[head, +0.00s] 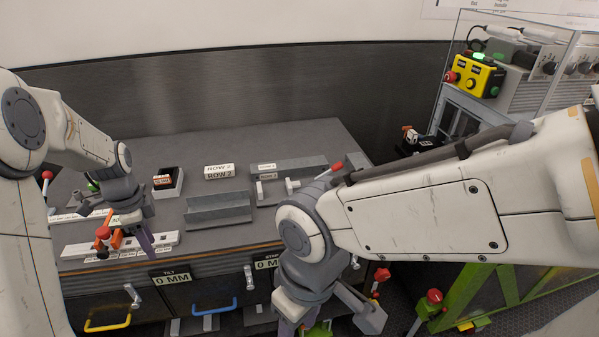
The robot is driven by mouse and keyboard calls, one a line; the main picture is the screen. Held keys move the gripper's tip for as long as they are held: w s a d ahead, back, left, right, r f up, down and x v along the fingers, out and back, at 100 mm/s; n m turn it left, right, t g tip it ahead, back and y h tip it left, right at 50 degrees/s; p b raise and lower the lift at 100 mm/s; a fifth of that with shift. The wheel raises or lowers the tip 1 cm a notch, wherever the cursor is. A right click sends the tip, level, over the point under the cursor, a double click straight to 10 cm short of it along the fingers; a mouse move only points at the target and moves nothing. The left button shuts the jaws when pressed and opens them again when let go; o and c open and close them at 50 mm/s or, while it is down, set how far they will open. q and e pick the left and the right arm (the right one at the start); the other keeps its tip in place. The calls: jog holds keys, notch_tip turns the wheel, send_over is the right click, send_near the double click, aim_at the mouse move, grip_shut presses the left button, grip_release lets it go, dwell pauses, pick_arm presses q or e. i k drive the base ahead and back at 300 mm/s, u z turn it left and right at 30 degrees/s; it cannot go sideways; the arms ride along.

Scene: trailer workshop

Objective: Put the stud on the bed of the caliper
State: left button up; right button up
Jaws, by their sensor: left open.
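A long white, scale-like bar with small labels (160,242), which looks like the caliper, lies along the front left of the bench. An orange part with a red knob (103,232) stands on it. My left gripper (122,232) is open above this bar and partly covers it; I see nothing held in it. A small pale piece with wider ends (292,186), possibly the stud, is by the rear grey channel; I cannot tell for sure. My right gripper (335,318) is low at the front, cut by the picture's bottom edge, its fingertips unclear.
A dark box (167,182) stands behind the bar. Drawers with a yellow handle (107,322) are below. My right arm hides the bench's right side. A yellow control box (474,76) is at the back right.

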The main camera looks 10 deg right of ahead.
aim_at(275, 192)
jog(key=z, duration=0.8)
jog(key=i, duration=1.25)
jog(key=u, duration=0.3)
